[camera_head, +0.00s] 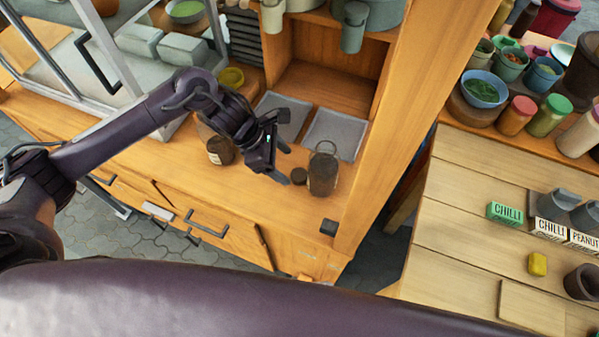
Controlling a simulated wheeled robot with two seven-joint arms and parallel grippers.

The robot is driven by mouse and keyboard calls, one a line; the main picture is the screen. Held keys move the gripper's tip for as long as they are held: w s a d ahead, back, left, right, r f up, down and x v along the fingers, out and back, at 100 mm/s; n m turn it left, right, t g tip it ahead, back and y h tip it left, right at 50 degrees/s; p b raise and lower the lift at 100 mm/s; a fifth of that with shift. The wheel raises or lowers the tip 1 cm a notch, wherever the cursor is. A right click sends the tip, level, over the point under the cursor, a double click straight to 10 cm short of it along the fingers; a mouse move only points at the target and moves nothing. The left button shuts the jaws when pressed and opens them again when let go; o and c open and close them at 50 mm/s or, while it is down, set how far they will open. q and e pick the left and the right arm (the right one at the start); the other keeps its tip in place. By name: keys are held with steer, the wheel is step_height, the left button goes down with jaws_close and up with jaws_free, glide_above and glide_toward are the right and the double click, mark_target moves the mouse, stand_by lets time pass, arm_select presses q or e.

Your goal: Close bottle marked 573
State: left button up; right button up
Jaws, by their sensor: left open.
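A dark glass bottle (323,174) with a wire loop at its top stands upright on the wooden counter. A small dark round piece (299,176), perhaps a lid, lies just left of it. A second brown jar (220,151) with a pale label stands farther left, partly behind my arm. I cannot read 573 on either one. My left gripper (281,163) is open and empty, left of the dark bottle, apart from it, and close to the round piece. My right gripper is out of view.
Two grey trays (336,134) lie behind the bottle. A wooden post (405,120) rises right of it, and a glass case (110,60) stands left. The counter's front strip is mostly clear.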

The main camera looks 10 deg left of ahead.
mark_target(299, 174)
arm_select(q)
steer(key=shift+d+f, duration=0.1)
steer(key=shift+f, duration=0.15)
steer(key=shift+d+f+p, duration=0.2)
steer(key=shift+d+p, duration=0.15)
steer(key=shift+p, duration=0.1)
steer(key=p+x, duration=0.1)
steer(key=x, duration=0.2)
steer(key=shift+w+d+f+p, duration=0.15)
steer(key=shift+d+f+p, duration=0.1)
steer(key=shift+p, duration=0.05)
steer(key=shift+d+f, duration=0.15)
steer(key=shift+f, duration=0.25)
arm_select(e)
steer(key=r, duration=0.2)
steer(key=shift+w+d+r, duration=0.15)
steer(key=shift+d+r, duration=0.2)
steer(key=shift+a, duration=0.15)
arm_select(q)
steer(key=shift+c, duration=0.9)
steer(key=c, duration=0.9)
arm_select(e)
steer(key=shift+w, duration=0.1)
